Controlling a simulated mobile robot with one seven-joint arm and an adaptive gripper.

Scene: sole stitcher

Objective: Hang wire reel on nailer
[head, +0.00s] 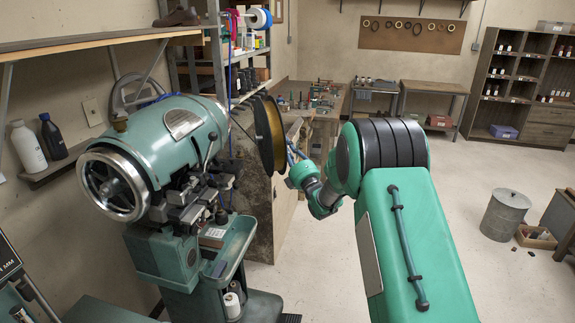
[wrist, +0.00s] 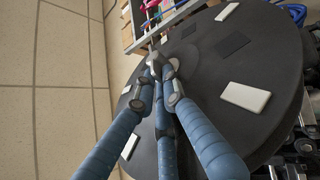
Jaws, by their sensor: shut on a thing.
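The wire reel (head: 276,130), with dark round flanges and golden wire between them, is held upright just right of the green nailer (head: 170,140) in the head view. My gripper (head: 292,152) is at the reel's right face. In the wrist view, the reel's black flange (wrist: 215,55) with white pads fills much of the picture. My blue gripper fingers (wrist: 160,70) come together there, shut on a small part at the flange's middle. The nailer's spindle or holder is hidden behind the reel, and I cannot tell whether the reel touches it.
A metal shelf rack (head: 240,60) stands behind the reel, and a workbench (head: 310,105) with tools lies beyond it. A wall shelf (head: 90,42) juts out above the nailer. A metal bin (head: 503,215) stands at right. The floor between my arm and the bin is clear.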

